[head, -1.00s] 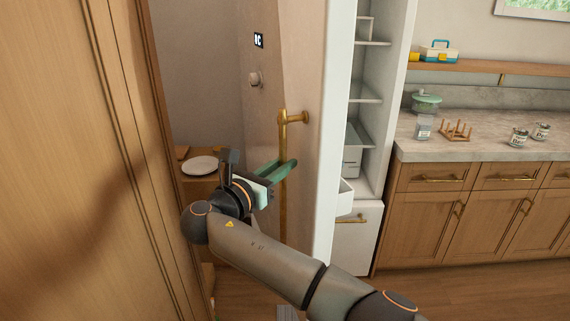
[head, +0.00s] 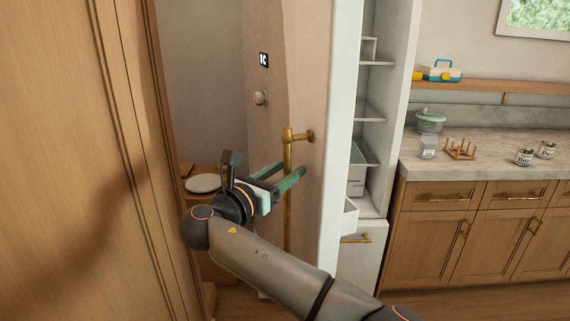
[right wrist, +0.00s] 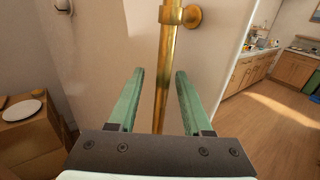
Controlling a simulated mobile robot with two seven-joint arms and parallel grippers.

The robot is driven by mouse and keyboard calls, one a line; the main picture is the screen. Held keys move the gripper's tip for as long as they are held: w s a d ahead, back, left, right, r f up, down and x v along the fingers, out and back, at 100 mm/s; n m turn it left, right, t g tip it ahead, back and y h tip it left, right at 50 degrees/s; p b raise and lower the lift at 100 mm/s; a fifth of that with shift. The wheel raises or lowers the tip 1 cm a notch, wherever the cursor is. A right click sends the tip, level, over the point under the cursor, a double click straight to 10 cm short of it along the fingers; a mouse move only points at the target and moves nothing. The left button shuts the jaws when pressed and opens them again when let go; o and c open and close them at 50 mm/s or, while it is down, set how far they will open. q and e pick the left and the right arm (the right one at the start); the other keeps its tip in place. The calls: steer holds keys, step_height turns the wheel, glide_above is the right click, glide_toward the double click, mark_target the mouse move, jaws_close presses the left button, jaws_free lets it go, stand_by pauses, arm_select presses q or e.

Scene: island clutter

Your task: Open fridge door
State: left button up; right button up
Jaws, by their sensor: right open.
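The fridge door (head: 318,215) stands open, its outer face turned to the left and its inner shelves (head: 368,115) showing on the right. A vertical brass handle (head: 287,205) is on its outer face, and it also shows in the right wrist view (right wrist: 165,60). My right gripper (head: 285,175) is open at the upper part of the handle. In the right wrist view the handle passes between the two green fingers (right wrist: 160,85), with a gap on each side. My left gripper is not in view.
A wooden panel (head: 75,170) fills the left. A white plate (head: 203,183) rests on a low wooden surface behind my right gripper. On the right, a counter (head: 510,155) holds jars and a peg rack. Some floor is free below the counter.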

steer(key=s+r+p, duration=0.1)
steer(key=s+r, duration=0.9)
steer(key=s, duration=0.4)
steer(key=shift+d+r, duration=0.25)
steer(key=shift+d, duration=0.2)
